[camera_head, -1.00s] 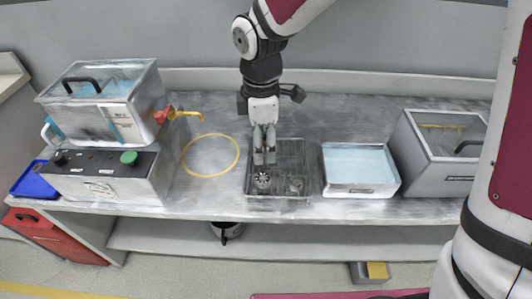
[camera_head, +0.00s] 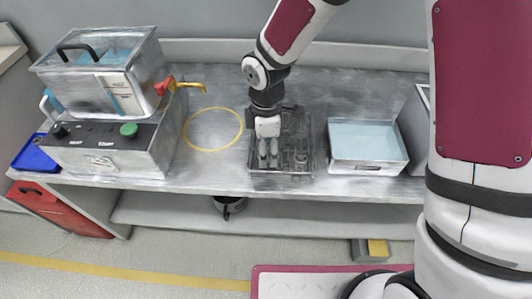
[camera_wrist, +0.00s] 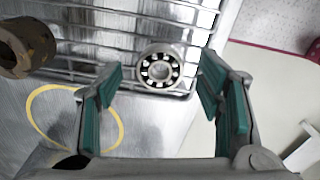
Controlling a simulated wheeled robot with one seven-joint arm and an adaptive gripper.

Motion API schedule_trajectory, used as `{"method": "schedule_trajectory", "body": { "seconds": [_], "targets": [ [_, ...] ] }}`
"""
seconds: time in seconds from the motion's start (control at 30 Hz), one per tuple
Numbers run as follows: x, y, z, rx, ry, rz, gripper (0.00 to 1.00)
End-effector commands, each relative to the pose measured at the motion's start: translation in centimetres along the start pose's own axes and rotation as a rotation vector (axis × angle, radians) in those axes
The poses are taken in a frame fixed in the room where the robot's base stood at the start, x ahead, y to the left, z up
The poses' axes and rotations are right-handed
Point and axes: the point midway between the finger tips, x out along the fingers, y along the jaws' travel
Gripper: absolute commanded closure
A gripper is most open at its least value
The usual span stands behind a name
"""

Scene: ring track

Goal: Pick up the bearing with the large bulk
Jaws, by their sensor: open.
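A silver ball bearing with a dark cage (camera_wrist: 160,70) lies in the wire basket (camera_head: 314,145), between my fingertips in the wrist view. My gripper (camera_head: 268,164) points down over the basket's front left part, fingers apart, and hides this bearing in the head view. In the wrist view my gripper (camera_wrist: 160,73) has green finger pads on both sides of the bearing, with gaps visible. A thicker brownish ring (camera_wrist: 27,48) shows at the left edge of the wrist view, partly cut off. A dark part (camera_head: 300,160) sits in the basket's right side, details unclear.
A tray of pale blue liquid (camera_head: 367,142) stands right of the basket. A yellow circle (camera_head: 213,150) marks the bench to the left. A machine with a green button (camera_head: 128,130) stands farther left. The bench's front edge is close to the basket.

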Motion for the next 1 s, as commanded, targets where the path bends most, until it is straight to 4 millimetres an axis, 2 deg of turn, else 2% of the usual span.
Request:
{"method": "schedule_trajectory", "body": {
  "seconds": [0.1, 0.33, 0.37, 0.5, 0.6, 1.0],
  "targets": [
    [0.9, 0.01, 0.05, 0.0, -0.001, 0.001, 0.39],
    [0.98, 0.0, 0.04, 0.001, 0.0, 0.001, 0.39],
    [0.98, 0.0, 0.04, 0.001, 0.0, 0.001, 0.44],
    [0.97, 0.0, 0.04, 0.001, 0.0, 0.001, 0.75],
    [0.97, 0.0, 0.04, 0.001, 0.0, 0.001, 0.95],
    [0.46, 0.04, 0.04, 0.001, 0.0, 0.002, 0.95]
  ]
}}
